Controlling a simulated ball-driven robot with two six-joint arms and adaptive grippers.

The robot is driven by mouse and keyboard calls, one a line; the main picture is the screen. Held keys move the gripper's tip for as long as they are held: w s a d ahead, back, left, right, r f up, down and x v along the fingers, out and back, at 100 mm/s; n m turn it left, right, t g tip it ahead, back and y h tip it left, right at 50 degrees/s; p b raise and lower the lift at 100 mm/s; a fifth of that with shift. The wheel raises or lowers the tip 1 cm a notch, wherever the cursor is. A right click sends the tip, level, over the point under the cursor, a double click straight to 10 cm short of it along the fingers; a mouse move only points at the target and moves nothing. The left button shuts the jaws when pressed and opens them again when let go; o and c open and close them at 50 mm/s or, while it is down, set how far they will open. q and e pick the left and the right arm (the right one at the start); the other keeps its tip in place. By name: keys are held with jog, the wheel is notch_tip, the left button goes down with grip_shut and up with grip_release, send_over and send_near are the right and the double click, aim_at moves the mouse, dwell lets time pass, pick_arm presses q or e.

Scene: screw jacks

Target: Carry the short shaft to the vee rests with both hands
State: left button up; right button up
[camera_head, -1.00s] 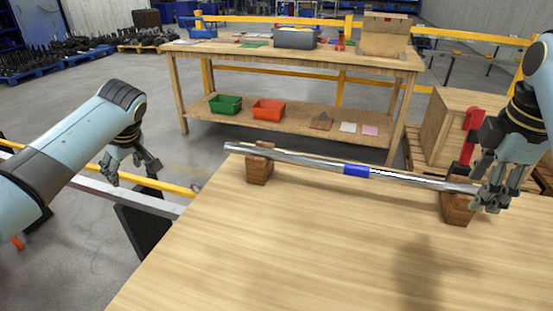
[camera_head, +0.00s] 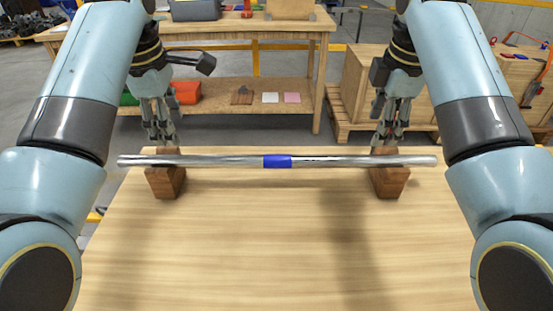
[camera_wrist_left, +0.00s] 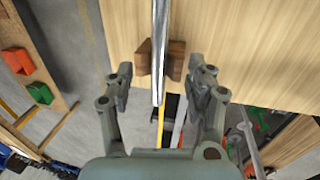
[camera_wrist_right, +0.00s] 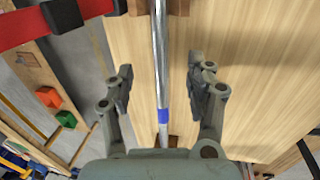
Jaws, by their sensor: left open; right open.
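The short shaft (camera_head: 225,161) is a shiny metal bar with a blue band (camera_head: 277,161) at its middle. It lies level across two brown wooden vee rests, the left one (camera_head: 165,184) and the right one (camera_head: 387,184), on the wooden table. My left gripper (camera_head: 163,140) is open at the far side of the shaft's left end. In the left wrist view the shaft (camera_wrist_left: 158,60) runs between its spread fingers. My right gripper (camera_head: 388,142) is open near the right rest. In the right wrist view the shaft (camera_wrist_right: 160,70) runs between its spread fingers, touching neither.
The near table (camera_head: 270,250) is bare in front of the shaft. Behind it stands a workbench (camera_head: 290,35) with an orange bin (camera_head: 186,93) and flat cards on its lower shelf. A wooden crate (camera_head: 368,75) stands at the back right.

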aim_at(186, 156)
pick_arm(q)
jog(key=f, duration=0.3)
jog(key=w+f, duration=0.1)
jog(key=f, duration=0.3)
jog(key=w+f, duration=0.1)
jog(key=f, duration=0.2)
jog(key=shift+f, duration=0.25)
pick_arm(e)
jog(key=f, duration=0.3)
jog(key=w+f, duration=0.1)
jog(key=f, duration=0.3)
jog(key=w+f, duration=0.1)
jog(key=f, duration=0.2)
jog(key=shift+f, duration=0.2)
pick_arm(q)
grip_shut()
pick_arm(e)
grip_shut()
pick_arm(q)
jog(key=shift+w+r, duration=0.2)
jog(key=shift+r, duration=0.1)
pick_arm(e)
jog(key=shift+w+r, duration=0.2)
jog(key=shift+r, duration=0.1)
